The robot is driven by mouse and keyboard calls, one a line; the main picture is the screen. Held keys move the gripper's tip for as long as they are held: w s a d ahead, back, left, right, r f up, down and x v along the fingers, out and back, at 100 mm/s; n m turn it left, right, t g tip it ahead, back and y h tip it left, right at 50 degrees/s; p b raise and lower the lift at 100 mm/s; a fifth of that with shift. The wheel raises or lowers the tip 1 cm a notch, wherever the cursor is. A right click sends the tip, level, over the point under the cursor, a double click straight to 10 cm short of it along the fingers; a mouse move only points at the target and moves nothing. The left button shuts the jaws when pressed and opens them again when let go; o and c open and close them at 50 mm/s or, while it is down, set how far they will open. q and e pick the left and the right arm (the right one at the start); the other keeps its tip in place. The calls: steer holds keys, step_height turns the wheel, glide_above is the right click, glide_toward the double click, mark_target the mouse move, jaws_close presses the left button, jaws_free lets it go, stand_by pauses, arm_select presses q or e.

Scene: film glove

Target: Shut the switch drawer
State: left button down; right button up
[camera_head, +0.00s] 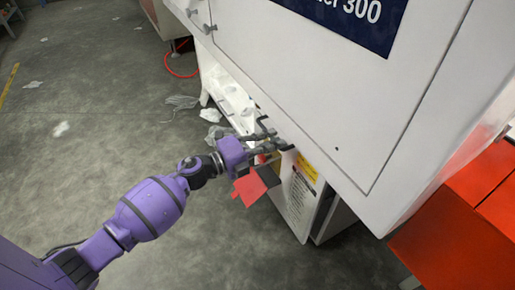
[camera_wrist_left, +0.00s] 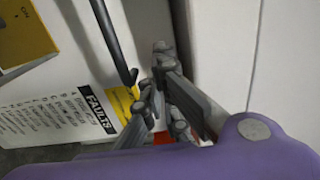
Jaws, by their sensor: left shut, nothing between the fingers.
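The switch drawer seems to be the white labelled unit (camera_head: 298,200) under the big white machine. It has a yellow label and black print, and its "FAULTS" panel fills the left of the left wrist view (camera_wrist_left: 55,95). I cannot tell how far it stands out. My left gripper (camera_head: 272,138) is shut and empty at the top of this unit, just below the machine's lower edge. In the left wrist view its fingers (camera_wrist_left: 158,75) are beside a dark bar (camera_wrist_left: 112,40); contact is unclear. My right gripper is out of view.
The white machine body (camera_head: 310,80) overhangs close above the left gripper. A red piece (camera_head: 250,187) shows just below the gripper. A red-orange box (camera_head: 460,225) stands at the right. Crumpled plastic (camera_head: 182,101) lies on the floor; the floor at left is mostly clear.

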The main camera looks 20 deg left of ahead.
arm_select(q)
steer(key=x, duration=0.4)
steer(key=shift+w+d+b, duration=0.1)
steer(key=shift+d+b, duration=0.05)
steer(key=shift+b, duration=0.2)
steer(key=x, duration=0.5)
steer(key=shift+r, duration=0.15)
